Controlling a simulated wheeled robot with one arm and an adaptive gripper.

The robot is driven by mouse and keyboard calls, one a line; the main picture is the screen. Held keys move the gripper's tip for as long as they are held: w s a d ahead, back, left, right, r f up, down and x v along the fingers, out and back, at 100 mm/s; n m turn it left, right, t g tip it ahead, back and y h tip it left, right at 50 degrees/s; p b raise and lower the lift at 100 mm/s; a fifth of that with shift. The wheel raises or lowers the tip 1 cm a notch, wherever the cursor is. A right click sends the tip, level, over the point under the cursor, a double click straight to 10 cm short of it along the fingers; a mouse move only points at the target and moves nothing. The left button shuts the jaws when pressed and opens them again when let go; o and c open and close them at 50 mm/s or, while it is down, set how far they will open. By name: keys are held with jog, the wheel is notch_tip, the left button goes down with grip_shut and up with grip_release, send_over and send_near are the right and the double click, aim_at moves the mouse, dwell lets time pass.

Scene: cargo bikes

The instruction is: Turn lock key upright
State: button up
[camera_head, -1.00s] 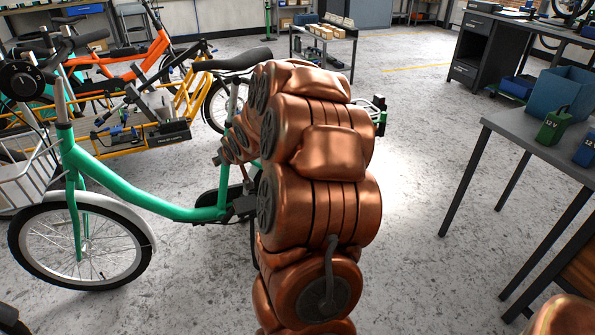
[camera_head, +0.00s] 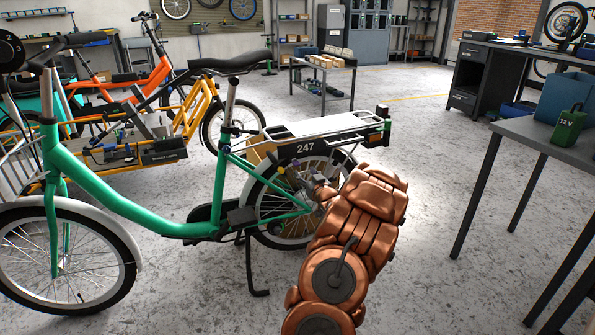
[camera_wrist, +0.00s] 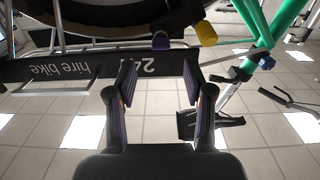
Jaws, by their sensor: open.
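The green hire bike (camera_head: 130,205) stands side-on in the head view, its dark side panel (camera_head: 308,149) marked 247 beside the rear wheel. In the wrist view this panel (camera_wrist: 60,70) appears upside down. A small purple piece (camera_wrist: 161,41) and a yellow rounded piece (camera_wrist: 206,33) show beyond the panel's edge; I cannot tell for sure which is the lock key, nor its angle. My gripper (camera_wrist: 158,82) is open and empty, its fingers apart below the purple piece in the picture, touching nothing that I can make out. In the head view my gripper is small by the rear wheel.
The bike's kickstand (camera_head: 252,270) and pedal (camera_head: 240,216) are left of my arm. A grey workbench (camera_head: 565,140) with a green 12 V battery (camera_head: 567,128) stands at right. Orange and yellow bikes are behind at left. The floor between bike and bench is clear.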

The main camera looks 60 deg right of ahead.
aim_at(298, 164)
jog(key=shift+b+x, duration=1)
jog(key=shift+x, duration=2.65)
grip_shut()
